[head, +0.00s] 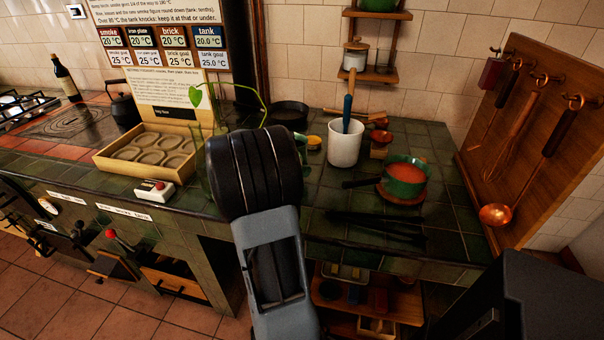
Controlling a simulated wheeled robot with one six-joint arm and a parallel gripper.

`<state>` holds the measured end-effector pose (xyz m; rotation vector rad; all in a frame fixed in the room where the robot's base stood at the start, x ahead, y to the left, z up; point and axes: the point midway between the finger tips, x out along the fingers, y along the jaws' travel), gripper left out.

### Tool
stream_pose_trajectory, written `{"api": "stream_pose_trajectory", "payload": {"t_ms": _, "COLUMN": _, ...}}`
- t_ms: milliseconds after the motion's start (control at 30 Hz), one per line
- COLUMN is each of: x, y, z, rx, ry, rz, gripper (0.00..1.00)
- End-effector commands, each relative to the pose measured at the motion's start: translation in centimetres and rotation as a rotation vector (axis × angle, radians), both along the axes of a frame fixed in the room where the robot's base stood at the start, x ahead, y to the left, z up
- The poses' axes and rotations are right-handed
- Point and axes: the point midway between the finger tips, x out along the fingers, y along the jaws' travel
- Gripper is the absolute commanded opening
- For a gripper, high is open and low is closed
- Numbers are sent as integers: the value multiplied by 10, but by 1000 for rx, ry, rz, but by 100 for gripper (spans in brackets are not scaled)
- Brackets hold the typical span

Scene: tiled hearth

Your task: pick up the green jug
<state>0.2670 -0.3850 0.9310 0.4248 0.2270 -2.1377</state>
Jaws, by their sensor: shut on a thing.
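A dark, rounded joint of my arm (255,170) fills the middle of the head view above the counter. It hides what lies behind it, and I see no fingertips of my gripper. A see-through greenish shape, perhaps a glass jug (205,165), shows just left of the joint, partly covered by it. I cannot tell whether it is the green jug, or whether it stands on the counter or is held. A green leaf on a thin stem (196,96) rises above it.
The tiled counter (450,225) holds a wooden tray (110,160), a white switch box (153,191), a white crock (345,150) and a green pan of orange liquid (405,180). A rack of copper utensils (545,135) stands at right. Dark shapes lie before the pan.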

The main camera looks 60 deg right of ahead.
Motion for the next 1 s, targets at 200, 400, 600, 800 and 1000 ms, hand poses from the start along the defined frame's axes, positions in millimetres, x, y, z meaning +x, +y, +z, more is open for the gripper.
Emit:
{"api": "stream_pose_trajectory", "payload": {"t_ms": 200, "x": -12, "y": 35, "z": 49, "rx": -8, "ry": -8, "rz": 2, "gripper": 0}}
{"api": "stream_pose_trajectory", "payload": {"t_ms": 400, "x": -27, "y": 73, "z": 66, "rx": -6, "ry": -5, "rz": 4, "gripper": 0}}
{"api": "stream_pose_trajectory", "payload": {"t_ms": 600, "x": -38, "y": 100, "z": 78, "rx": -5, "ry": -4, "rz": 3, "gripper": 0}}
{"api": "stream_pose_trajectory", "payload": {"t_ms": 800, "x": -43, "y": 115, "z": 85, "rx": -4, "ry": -4, "rz": 1, "gripper": 0}}
{"api": "stream_pose_trajectory", "payload": {"t_ms": 1000, "x": -45, "y": 120, "z": 87, "rx": -4, "ry": -3, "rz": 0, "gripper": 0}}
